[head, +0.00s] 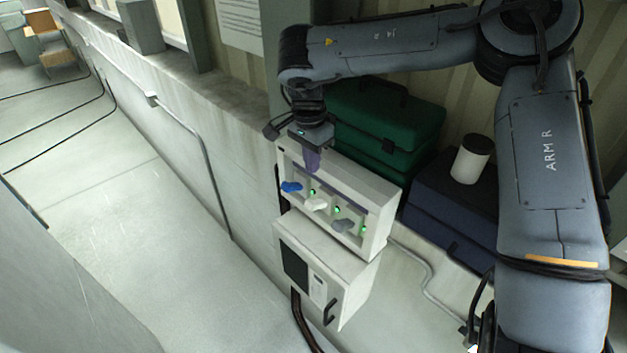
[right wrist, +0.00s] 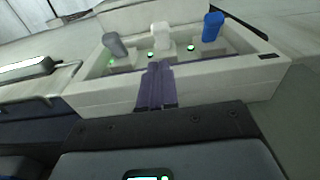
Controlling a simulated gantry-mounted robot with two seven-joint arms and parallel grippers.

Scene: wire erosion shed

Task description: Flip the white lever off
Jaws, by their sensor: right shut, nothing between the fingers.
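The white lever (head: 316,204) is the middle of three levers on a pale panel box (head: 380,190). It also shows in the right wrist view (right wrist: 161,36), between the grey lever (right wrist: 115,45) and the blue lever (right wrist: 213,27). Small green lights glow beside the levers. My right gripper (head: 312,163) has purple fingers, shut and empty, over the panel's upper edge near the blue lever in the head view. In the right wrist view the fingertips (right wrist: 156,68) appear just below the white lever, with no clear contact. My left gripper is not in view.
A white cabinet (head: 345,290) with a black handle is under the panel. Green cases (head: 385,125) and a dark blue case (head: 455,200) with a white canister (head: 470,160) stand to the right. The floor at left (head: 130,240) is clear.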

